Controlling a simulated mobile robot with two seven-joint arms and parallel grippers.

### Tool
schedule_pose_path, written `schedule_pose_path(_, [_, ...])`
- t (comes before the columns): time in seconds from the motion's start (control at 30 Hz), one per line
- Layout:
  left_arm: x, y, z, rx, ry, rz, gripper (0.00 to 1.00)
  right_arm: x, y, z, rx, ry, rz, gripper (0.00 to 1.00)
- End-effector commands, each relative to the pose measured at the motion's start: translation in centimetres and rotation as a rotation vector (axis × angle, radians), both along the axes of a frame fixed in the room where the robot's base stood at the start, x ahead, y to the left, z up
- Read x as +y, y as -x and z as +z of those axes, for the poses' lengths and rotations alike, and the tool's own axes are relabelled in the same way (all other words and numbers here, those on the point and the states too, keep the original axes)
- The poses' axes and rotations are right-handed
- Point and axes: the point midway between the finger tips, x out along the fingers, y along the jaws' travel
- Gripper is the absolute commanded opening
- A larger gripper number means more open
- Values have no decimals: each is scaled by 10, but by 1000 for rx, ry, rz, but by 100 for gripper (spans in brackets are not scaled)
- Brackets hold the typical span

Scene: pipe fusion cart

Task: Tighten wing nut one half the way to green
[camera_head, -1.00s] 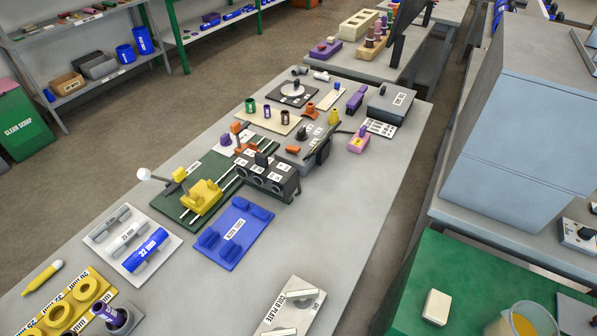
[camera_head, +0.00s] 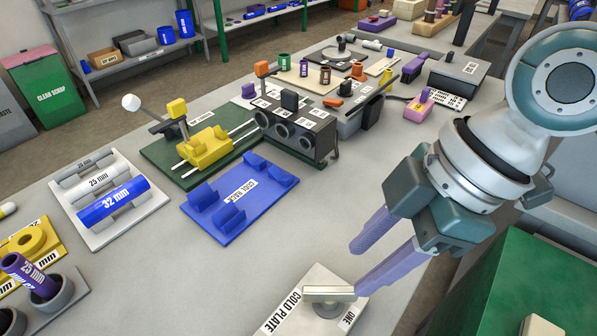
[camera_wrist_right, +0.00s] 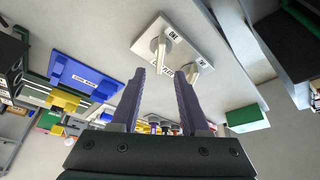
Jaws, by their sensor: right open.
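The cold plate (camera_head: 283,318) is a pale plate at the front of the table, cut off by the bottom edge in the head view. A wing nut with a flat pale bar (camera_head: 328,297) stands on it near the label ONE. In the right wrist view the cold plate (camera_wrist_right: 150,24) carries this wing nut (camera_wrist_right: 161,48) and a second one (camera_wrist_right: 192,73). My right gripper (camera_head: 357,270) has two purple fingers, spread and empty, with tips close to wing nut one; contact cannot be told. It also shows in the wrist view (camera_wrist_right: 160,74). No green mark is discernible on the plate.
A blue cool rack (camera_head: 238,205) lies behind the cold plate. Further back are a green base with a yellow clamp (camera_head: 207,148) and a dark block with round openings (camera_head: 300,135). A pipe tray (camera_head: 100,233) is at left. The table between rack and cold plate is bare.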

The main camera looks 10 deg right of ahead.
Motion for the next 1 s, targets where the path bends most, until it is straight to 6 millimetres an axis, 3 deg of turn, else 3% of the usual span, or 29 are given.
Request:
schedule_pose_path(0.1, [0, 0, -5, 0, 0, 0, 50, 10, -1, -24, 5, -3, -2, 45])
schedule_pose_path(0.3, [0, 0, -11, 0, 0, 1, 50, 22, -5, -55, 3, -1, -3, 45])
schedule_pose_path(0.5, [0, 0, -13, 0, 3, 3, 50, 27, -6, -67, 0, 1, -1, 45])
schedule_pose_path(0.73, [-2, 0, -13, 1, 7, 5, 50, 27, -7, -68, -1, 0, -1, 45])
schedule_pose_path(1.0, [-2, 0, -13, 1, 7, 5, 50, 27, -7, -68, 0, 0, -2, 17])
